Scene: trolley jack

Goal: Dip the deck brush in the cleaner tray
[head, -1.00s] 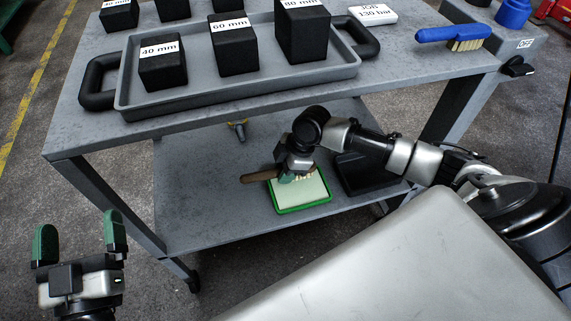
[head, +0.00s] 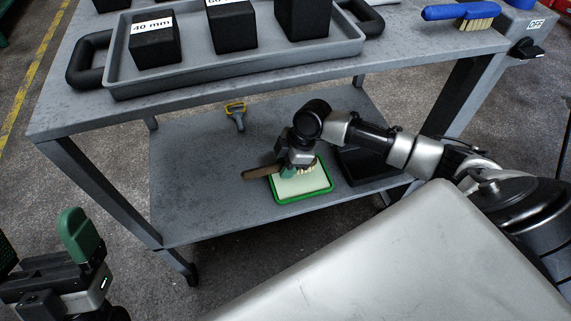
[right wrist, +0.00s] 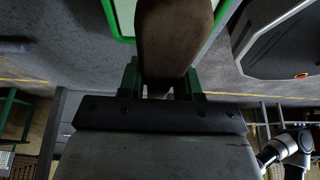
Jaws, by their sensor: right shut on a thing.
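The deck brush (head: 258,173) has a brown wooden handle and pale bristles. My right gripper (head: 291,170) is shut on it, over the lower shelf. The handle also shows between the green fingers in the right wrist view (right wrist: 175,35). The cleaner tray (head: 303,197) has a green rim and a pale inside. The bristles are over the tray's far part, at or very near its pale surface; I cannot tell whether they touch. My left gripper (head: 42,252) is open and empty at the lower left, beside the trolley.
The trolley's upper top (head: 75,115) overhangs the back of the lower shelf (head: 205,200). A grey tray (head: 235,73) with black blocks and a blue brush (head: 460,12) are on top.

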